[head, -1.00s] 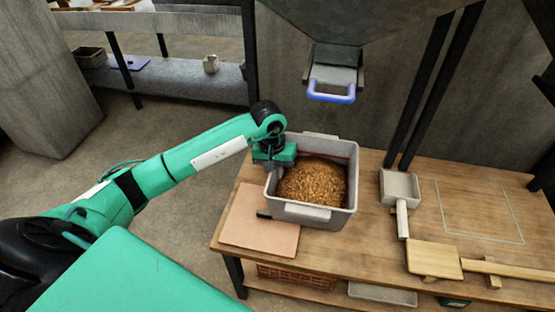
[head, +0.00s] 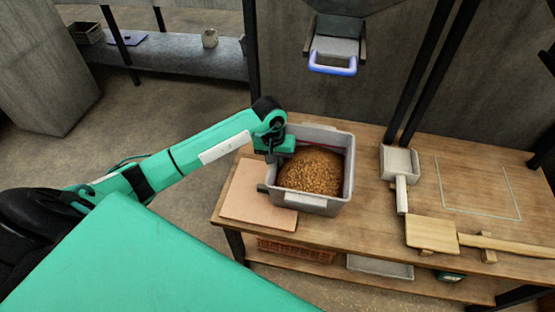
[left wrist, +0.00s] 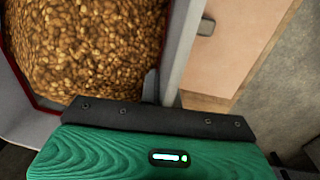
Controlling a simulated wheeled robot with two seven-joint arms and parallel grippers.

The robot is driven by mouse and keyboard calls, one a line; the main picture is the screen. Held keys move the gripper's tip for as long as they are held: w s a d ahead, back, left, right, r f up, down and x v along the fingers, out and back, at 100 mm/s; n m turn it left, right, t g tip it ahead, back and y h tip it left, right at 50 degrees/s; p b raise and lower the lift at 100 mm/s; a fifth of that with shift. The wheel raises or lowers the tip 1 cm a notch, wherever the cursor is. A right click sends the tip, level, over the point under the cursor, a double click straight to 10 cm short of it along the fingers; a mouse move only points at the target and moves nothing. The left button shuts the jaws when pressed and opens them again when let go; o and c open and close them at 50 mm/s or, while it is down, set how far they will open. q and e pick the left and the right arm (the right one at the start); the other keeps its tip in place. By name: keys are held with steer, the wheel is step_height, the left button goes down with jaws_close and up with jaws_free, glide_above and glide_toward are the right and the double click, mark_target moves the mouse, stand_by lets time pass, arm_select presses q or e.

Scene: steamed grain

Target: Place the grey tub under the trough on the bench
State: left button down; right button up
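The grey tub (head: 322,204), heaped with brown grain (head: 312,170), is upright at the bench's left part. It is at or very near the bench (head: 380,220) top; I cannot tell if it touches. The trough (head: 335,40) with its blue handle (head: 332,65) is above and behind it in the head view. My left gripper (head: 277,152) is at the tub's left wall, shut on it. In the left wrist view one finger (left wrist: 151,86) is inside the wall, beside the grain (left wrist: 85,45); the other finger is hidden. My right gripper is not in view.
A pinkish board (head: 255,205) lies at the tub's left, with a small dark piece by its edge. A scoop (head: 400,162), a wooden paddle (head: 432,235) and a pale outlined rectangle (head: 478,215) are to the right. Black posts (head: 425,85) rise behind the bench.

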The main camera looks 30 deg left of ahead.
arm_select(q)
steer(key=shift+w+r, duration=0.15)
steer(key=c, duration=2.1)
jaws_free()
steer(key=shift+f, duration=0.3)
steer(key=o, duration=0.5)
steer(key=shift+s+r, duration=0.1)
steer(key=shift+s, duration=0.15)
steer(key=shift+c, duration=0.2)
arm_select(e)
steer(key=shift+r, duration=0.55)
arm_select(q)
steer(key=shift+r, duration=0.1)
